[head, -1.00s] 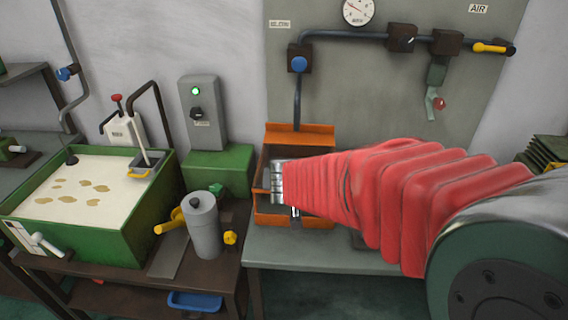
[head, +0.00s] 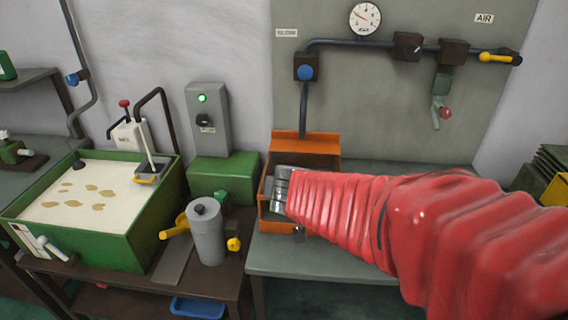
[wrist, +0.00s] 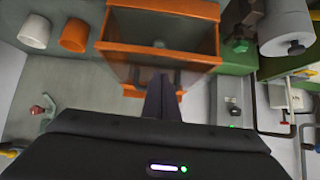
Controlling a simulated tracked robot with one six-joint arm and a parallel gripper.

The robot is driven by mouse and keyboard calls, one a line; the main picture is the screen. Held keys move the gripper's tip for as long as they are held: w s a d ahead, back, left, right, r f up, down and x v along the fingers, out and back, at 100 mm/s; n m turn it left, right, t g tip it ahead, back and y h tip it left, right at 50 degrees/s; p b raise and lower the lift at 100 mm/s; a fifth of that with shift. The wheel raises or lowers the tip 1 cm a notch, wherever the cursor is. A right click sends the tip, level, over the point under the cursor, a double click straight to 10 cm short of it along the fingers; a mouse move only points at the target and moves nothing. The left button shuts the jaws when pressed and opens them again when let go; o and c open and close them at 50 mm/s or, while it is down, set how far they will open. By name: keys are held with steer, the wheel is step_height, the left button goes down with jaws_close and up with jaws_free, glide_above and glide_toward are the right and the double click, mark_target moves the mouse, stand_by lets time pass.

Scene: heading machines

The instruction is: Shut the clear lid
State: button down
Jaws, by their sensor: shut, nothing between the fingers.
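An orange open-topped box (head: 272,203) stands on the grey bench, and its far orange plate rises behind it. In the wrist view the box (wrist: 160,53) is at the top, with small dark metal things inside. A faint see-through panel, which looks like the clear lid (wrist: 120,74), stands off the box's edge on the fingers' side, leaving the box mouth uncovered. I cannot make the lid out in the head view. My gripper (wrist: 163,82) is shut and empty, its fingertips by the panel; contact is unclear. In the head view, my red-sleeved arm hides part of the box.
A grey canister (head: 207,232) with yellow parts and a green sand bin (head: 110,240) stand to the left. A grey switch box (head: 208,120) and air pipes are behind. In the wrist view, a white cup (wrist: 34,33) and an orange cup (wrist: 74,35) stand beside the box.

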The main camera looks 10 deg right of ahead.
steer(key=s+a+f, duration=0.2)
steer(key=s+f, duration=0.1)
steer(key=s, duration=0.3)
steer(key=shift+f, duration=0.4)
steer(key=s+d+r+g+h, duration=0.1)
steer(key=s+d+r+g, duration=0.15)
steer(key=s+d, duration=0.5)
steer(key=s+a+r+n+g+y, duration=0.1)
steer(key=s+a+r+n+y, duration=0.2)
steer(key=s+a, duration=0.3)
steer(key=s+y, duration=0.1)
steer(key=s, duration=0.2)
steer(key=shift+s+a+n, duration=0.2)
steer(key=shift+s+n, duration=0.05)
steer(key=shift+n, duration=0.15)
steer(key=shift+g, duration=0.25)
